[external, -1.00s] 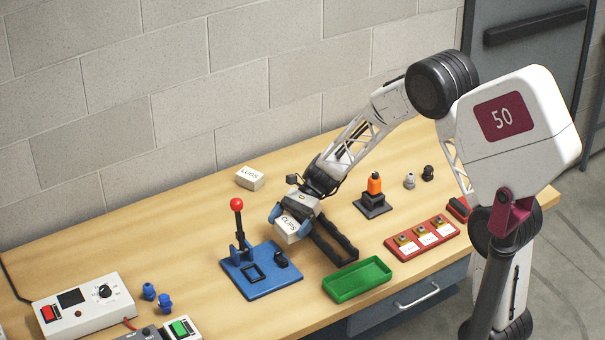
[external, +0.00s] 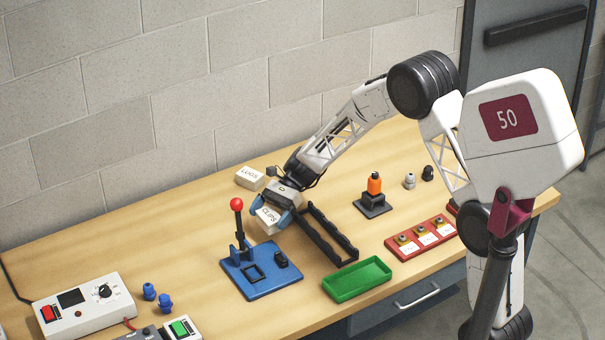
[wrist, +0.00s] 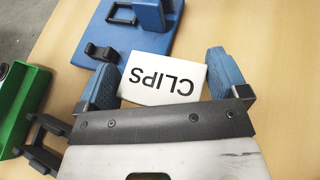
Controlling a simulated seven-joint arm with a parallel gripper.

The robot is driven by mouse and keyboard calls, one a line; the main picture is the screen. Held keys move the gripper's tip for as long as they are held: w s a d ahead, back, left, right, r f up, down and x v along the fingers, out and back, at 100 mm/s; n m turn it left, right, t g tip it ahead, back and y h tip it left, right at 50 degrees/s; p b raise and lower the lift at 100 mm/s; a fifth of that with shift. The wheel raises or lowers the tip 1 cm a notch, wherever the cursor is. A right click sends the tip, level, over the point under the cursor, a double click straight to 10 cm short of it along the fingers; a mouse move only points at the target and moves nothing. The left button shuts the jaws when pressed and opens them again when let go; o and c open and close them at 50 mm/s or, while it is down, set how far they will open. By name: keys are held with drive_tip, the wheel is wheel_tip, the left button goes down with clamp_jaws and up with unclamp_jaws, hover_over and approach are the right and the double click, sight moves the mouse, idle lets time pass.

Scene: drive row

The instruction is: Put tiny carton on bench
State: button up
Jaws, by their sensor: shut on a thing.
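The small white carton marked CLIPS (external: 267,221) is held between the blue fingers of my gripper (external: 271,212), behind the blue press base. In the wrist view the carton (wrist: 163,80) lies between the two fingers of my gripper (wrist: 165,82), its lettering upside down. I cannot tell whether its underside touches the bench (external: 200,240). A second white carton, marked LUGS (external: 249,178), sits on the bench near the wall, behind my gripper.
A blue base with a red-knobbed lever (external: 262,276) stands just in front. A black rack (external: 328,236) is close on the right, with a green tray (external: 357,279) before it. An orange-topped part (external: 374,185) stands further right.

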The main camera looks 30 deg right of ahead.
drive_tip(key=w+a, duration=0.1)
drive_tip(key=w, duration=0.1)
drive_tip(key=w+a, duration=0.1)
drive_tip(key=w, duration=0.2)
drive_tip(key=w+a+f, duration=0.1)
drive_tip(key=w, duration=0.2)
drive_tip(key=shift+w+a, duration=0.1)
drive_tip(key=shift+w, duration=0.15)
drive_tip(key=shift+f, duration=1.7)
drive_tip(key=o, duration=0.7)
drive_tip(key=shift+f, duration=0.1)
drive_tip(key=shift+c, duration=0.2)
